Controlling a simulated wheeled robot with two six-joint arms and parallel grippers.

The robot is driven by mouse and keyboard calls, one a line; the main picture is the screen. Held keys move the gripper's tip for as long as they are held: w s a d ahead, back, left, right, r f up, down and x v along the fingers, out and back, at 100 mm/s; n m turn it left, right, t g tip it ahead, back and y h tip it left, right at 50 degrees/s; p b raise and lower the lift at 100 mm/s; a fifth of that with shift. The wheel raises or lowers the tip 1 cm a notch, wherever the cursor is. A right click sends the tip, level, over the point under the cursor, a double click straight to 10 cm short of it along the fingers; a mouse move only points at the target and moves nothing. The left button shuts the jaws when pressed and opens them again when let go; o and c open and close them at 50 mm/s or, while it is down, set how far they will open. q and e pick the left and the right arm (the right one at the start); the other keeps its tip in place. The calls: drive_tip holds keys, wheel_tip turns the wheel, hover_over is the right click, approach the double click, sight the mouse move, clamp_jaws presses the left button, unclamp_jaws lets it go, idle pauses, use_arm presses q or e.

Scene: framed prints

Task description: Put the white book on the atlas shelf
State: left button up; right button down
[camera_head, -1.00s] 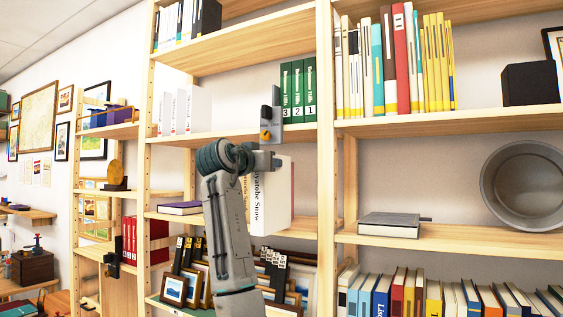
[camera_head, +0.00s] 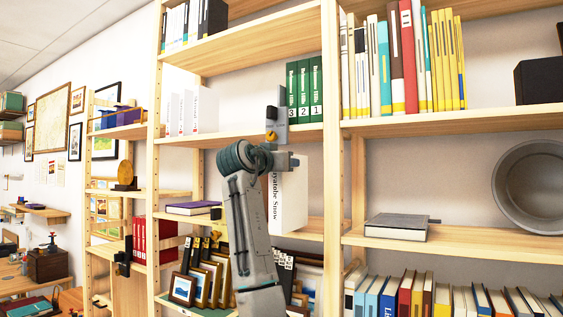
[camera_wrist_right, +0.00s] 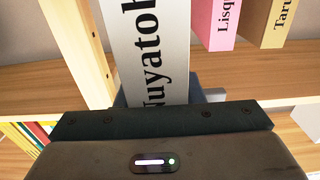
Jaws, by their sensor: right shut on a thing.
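The white book (camera_head: 290,200) is held upright in front of the middle bay, its spine lettering ending in "Snow". My right gripper (camera_head: 287,162) is shut on it near its top, and my arm covers the book's left part. In the right wrist view the white book (camera_wrist_right: 148,45) stands beyond the gripper body, with large black letters on it; the fingertips are hidden. I cannot tell from any label which board is the atlas shelf. My left gripper is not in view.
Green binders (camera_head: 304,90) and white volumes (camera_head: 182,112) stand on the board above. A purple book (camera_head: 193,208) lies on the board to the left. Framed pictures (camera_head: 207,278) lean below. A grey book (camera_head: 397,227) and round bowl (camera_head: 530,188) occupy the right bay.

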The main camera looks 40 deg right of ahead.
drive_tip(key=f+p+x, duration=0.1)
drive_tip(key=p+x, duration=0.5)
drive_tip(key=x, duration=0.7)
drive_tip(key=shift+w+d, duration=0.15)
drive_tip(key=shift+d, duration=0.2)
idle(0.5)
